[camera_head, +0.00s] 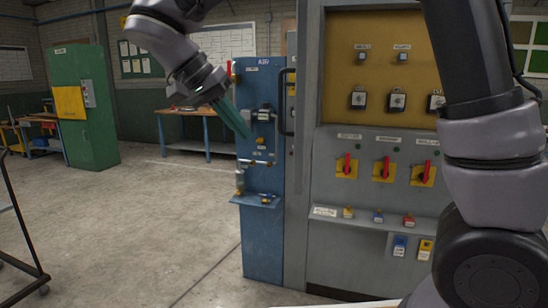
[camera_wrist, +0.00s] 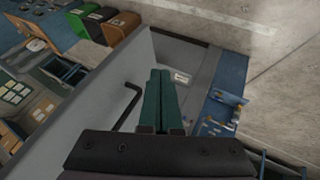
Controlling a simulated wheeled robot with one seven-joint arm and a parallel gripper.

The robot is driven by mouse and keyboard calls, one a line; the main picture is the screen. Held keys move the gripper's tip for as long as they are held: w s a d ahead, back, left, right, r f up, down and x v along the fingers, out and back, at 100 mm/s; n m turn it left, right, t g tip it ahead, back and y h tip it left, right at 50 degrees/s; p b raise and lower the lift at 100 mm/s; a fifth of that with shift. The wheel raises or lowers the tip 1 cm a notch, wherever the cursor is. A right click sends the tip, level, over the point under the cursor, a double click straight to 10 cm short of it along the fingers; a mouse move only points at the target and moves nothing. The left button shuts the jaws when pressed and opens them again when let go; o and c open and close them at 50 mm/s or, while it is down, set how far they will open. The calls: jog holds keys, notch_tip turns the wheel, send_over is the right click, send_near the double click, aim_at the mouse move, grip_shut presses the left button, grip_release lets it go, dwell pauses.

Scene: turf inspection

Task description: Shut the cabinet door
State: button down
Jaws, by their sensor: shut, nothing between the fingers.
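The grey cabinet (camera_head: 314,170) stands at the right of the head view, its yellow back panel and red switches exposed. Its grey door (camera_head: 298,200) seems to stand open at the left side, seen nearly edge-on, with a black bar handle (camera_head: 283,102) on its left face. In the wrist view the door's grey face (camera_wrist: 90,100) and the handle (camera_wrist: 126,106) lie left of my fingers. My gripper (camera_head: 246,134) has green fingers, shut and empty, left of the handle in the head view. The fingers (camera_wrist: 160,72) point past the handle; contact with the door cannot be told.
A blue panel (camera_head: 262,230) marked AIR, with valves and a small shelf, stands behind my gripper. A green locker (camera_head: 90,140) and a workbench (camera_head: 190,113) stand farther back. A dark cart frame (camera_head: 22,240) is at the left edge. The concrete floor between is clear.

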jog(key=w+d+f, duration=0.1)
jog(key=d+f, duration=0.6)
jog(key=d, duration=0.1)
jog(key=shift+w+d, duration=0.15)
jog(key=shift+d, duration=0.2)
